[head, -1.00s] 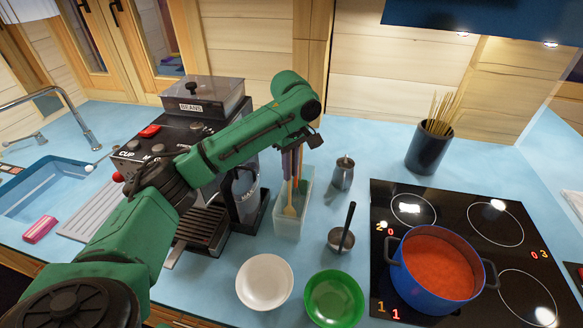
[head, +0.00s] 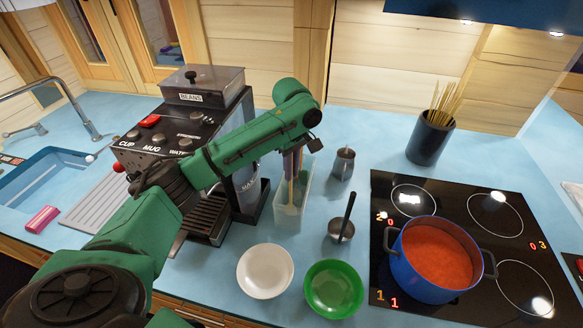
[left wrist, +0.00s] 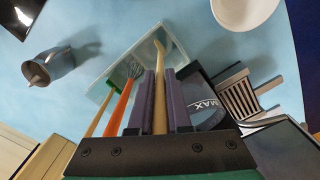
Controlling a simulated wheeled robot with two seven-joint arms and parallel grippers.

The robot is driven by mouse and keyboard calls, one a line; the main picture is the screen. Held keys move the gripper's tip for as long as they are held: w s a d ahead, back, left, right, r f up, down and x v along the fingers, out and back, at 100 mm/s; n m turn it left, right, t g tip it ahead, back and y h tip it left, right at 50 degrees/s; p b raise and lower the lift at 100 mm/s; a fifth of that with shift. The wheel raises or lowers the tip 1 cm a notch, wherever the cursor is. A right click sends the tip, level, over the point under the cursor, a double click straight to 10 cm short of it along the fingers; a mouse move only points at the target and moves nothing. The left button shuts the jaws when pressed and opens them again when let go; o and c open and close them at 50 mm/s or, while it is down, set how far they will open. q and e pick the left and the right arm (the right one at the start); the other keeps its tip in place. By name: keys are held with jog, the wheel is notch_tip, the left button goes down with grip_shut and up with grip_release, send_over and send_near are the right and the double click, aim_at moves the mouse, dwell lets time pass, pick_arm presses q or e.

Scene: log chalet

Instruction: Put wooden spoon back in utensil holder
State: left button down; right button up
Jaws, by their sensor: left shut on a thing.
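My left gripper (head: 292,176) points down over the clear utensil holder (head: 289,219), its purple fingers at the holder's mouth. In the left wrist view the fingers (left wrist: 160,72) are closed around the handle of the wooden spoon (left wrist: 160,100), one on each side. The spoon's far end reaches down into the clear holder, which also shows in the left wrist view (left wrist: 98,95). Whether the spoon touches the bottom cannot be told. My right gripper is out of view.
The coffee machine (head: 165,140) stands close on the left. A metal jug (head: 343,164) and a small pot with a dark handle (head: 341,231) are on the right. White (head: 264,271) and green (head: 334,289) bowls lie in front. The hob (head: 400,188) carries a blue pot (head: 409,270).

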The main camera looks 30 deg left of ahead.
pick_arm(q)
jog(key=shift+f, duration=0.6)
dwell(0.3)
dwell(0.4)
jog(key=c, duration=0.8)
grip_release()
jog(key=shift+r, duration=4.25)
